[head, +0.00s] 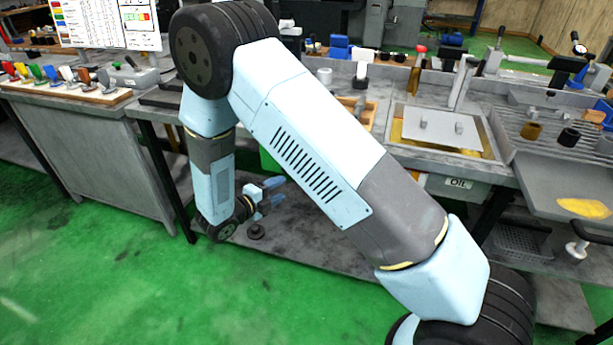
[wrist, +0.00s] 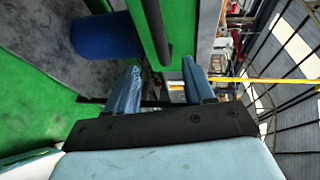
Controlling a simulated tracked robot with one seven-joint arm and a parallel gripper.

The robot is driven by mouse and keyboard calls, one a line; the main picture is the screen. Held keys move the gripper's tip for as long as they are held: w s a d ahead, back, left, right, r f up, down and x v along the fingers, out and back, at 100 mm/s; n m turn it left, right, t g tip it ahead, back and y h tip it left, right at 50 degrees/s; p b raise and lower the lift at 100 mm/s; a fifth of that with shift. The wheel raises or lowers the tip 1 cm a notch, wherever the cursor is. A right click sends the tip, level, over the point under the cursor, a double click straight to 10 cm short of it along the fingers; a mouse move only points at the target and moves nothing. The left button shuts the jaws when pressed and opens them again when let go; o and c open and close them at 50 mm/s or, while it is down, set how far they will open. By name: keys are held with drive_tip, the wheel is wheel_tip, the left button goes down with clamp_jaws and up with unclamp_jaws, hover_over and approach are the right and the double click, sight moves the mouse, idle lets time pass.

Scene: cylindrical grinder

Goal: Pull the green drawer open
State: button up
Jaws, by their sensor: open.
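The green drawer (head: 268,160) hangs under the workbench in the head view, mostly hidden behind my arm. In the wrist view its green front (wrist: 180,25) fills the top middle, with a dark bar handle (wrist: 157,30) running along it. My gripper (head: 275,191) is below the bench top, near the drawer. In the wrist view my gripper (wrist: 161,65) is open and empty, one finger on each side of the handle's near end in the picture. I cannot tell whether the handle lies between the fingers in depth. No contact is visible.
A blue cylinder (wrist: 105,35) stands on the grey lower shelf (wrist: 50,25), close to the left finger in the wrist view. A dark round piece (head: 256,231) lies on the shelf below my gripper. The green floor (head: 110,265) in front is clear.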

drive_tip(key=x, duration=1.3)
drive_tip(key=shift+w+d+f, duration=0.15)
drive_tip(key=shift+w, duration=0.15)
clamp_jaws()
